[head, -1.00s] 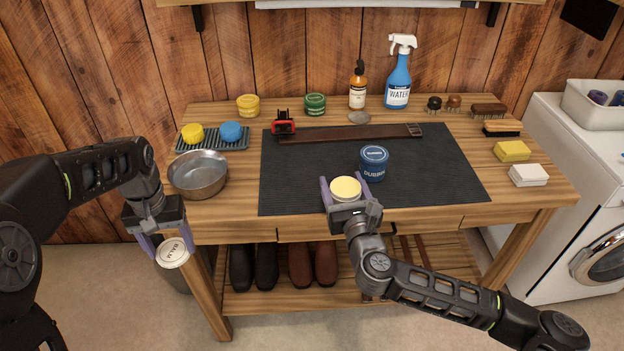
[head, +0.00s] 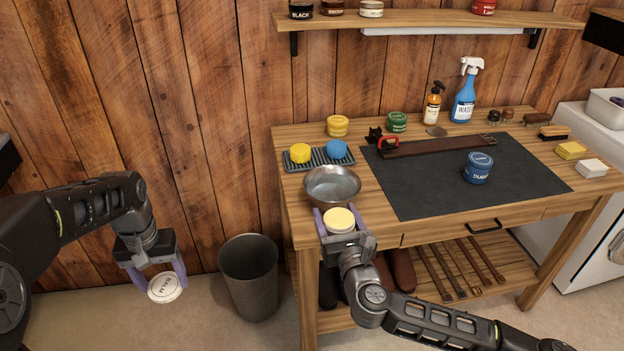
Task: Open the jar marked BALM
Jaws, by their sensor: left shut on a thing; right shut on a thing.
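My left gripper (head: 152,281) is shut on a white round lid (head: 165,288) marked BALM. It holds the lid in the air, left of the bench and clear of it. My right gripper (head: 339,226) is shut on an open jar (head: 340,221) with a pale yellow top surface. This jar is apart from the lid, upright, at the bench's front left edge just in front of the metal bowl. I cannot tell whether the jar touches the bench. Its side is mostly hidden by the fingers.
A metal bowl (head: 331,186) stands right behind the jar. A blue DUBBIN jar (head: 478,168) stands on the dark mat (head: 430,194). Yellow and blue sponges sit on a rack (head: 319,160). A grey bin (head: 249,277) stands on the floor between my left gripper and the bench.

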